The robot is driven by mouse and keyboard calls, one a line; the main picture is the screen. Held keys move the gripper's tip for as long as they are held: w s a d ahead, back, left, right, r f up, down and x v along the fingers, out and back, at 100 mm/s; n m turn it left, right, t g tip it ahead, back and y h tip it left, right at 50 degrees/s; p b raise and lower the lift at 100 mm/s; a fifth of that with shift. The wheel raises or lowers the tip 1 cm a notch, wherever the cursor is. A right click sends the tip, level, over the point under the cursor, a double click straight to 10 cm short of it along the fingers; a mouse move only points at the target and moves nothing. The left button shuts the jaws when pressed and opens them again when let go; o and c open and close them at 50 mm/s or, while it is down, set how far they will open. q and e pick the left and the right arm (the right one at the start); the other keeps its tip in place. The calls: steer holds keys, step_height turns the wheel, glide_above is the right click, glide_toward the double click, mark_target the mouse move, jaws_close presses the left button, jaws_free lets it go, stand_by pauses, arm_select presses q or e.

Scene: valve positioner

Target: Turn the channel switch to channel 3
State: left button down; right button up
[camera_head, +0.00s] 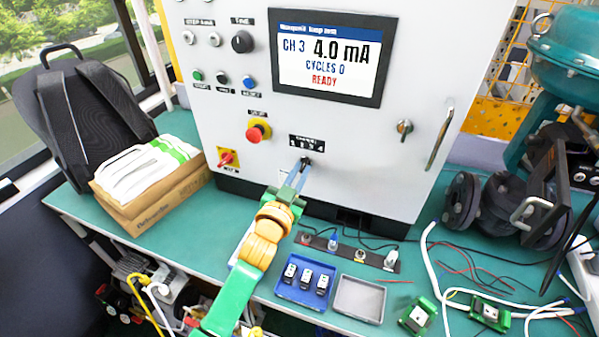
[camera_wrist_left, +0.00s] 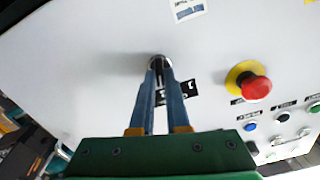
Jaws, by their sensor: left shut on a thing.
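The channel switch (camera_wrist_left: 157,61) is on the front of the white panel, mostly hidden by my fingers. Its black label (camera_head: 306,143) with channel numbers is just above it in the head view. My left gripper (camera_head: 300,172) reaches the panel from below with its blue fingers shut on the switch. In the left wrist view, the two blue fingers (camera_wrist_left: 159,85) close on the round knob. The screen (camera_head: 329,53) reads CH 3, 4.0 mA, CYCLES 0 and READY. My right gripper is not in view.
A red emergency stop (camera_head: 258,131) and a red-yellow switch (camera_head: 228,158) are left of my gripper. A blue tray (camera_head: 283,291) with small modules and a grey tray (camera_head: 358,299) lie on the bench. Cables and dark valve parts fill the right.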

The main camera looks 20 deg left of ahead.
arm_select(q)
steer(key=shift+r, duration=0.1)
steer(key=c, duration=0.9)
jaws_free()
steer(key=shift+w, duration=0.1)
steer(key=s, duration=0.7)
steer(key=shift+b, duration=0.45)
steer(key=shift+a, duration=0.1)
